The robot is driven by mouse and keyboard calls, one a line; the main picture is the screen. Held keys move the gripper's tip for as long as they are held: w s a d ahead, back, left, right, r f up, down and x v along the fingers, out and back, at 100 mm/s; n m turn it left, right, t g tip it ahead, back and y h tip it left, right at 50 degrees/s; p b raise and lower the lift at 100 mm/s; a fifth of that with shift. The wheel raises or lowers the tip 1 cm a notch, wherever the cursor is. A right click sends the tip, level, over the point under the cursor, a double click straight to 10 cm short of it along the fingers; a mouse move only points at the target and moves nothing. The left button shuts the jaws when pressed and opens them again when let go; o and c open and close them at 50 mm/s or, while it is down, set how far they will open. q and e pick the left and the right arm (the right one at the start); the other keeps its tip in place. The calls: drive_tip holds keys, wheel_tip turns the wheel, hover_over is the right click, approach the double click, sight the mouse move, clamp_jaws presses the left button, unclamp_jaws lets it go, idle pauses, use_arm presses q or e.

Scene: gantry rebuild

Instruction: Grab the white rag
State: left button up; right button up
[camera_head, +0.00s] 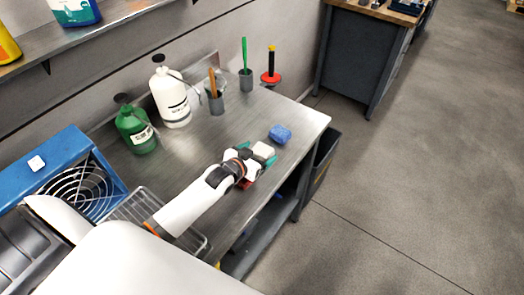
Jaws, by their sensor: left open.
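A small white folded thing, which looks like the white rag (263,149), lies on the steel bench (215,140) near its right end. My left gripper (257,154) reaches in from the lower left, low over the bench. It is open, with its teal-tipped fingers on either side of the near part of the rag. Whether the fingers touch it I cannot tell. My right gripper is not in view.
A blue sponge-like block (280,134) lies just beyond the rag. A green bottle (136,130), a white jug (171,97) and cups holding brushes stand along the wall. A wire rack (140,205) and blue fan unit (62,160) are at left.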

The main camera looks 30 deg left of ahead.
sight(261, 151)
use_arm(q)
drive_tip(key=shift+x, duration=1.75)
drive_tip(key=shift+s+a+f, duration=0.1)
drive_tip(key=shift+f, duration=0.05)
drive_tip(key=c, duration=1.1)
drive_tip(key=shift+o, duration=0.2)
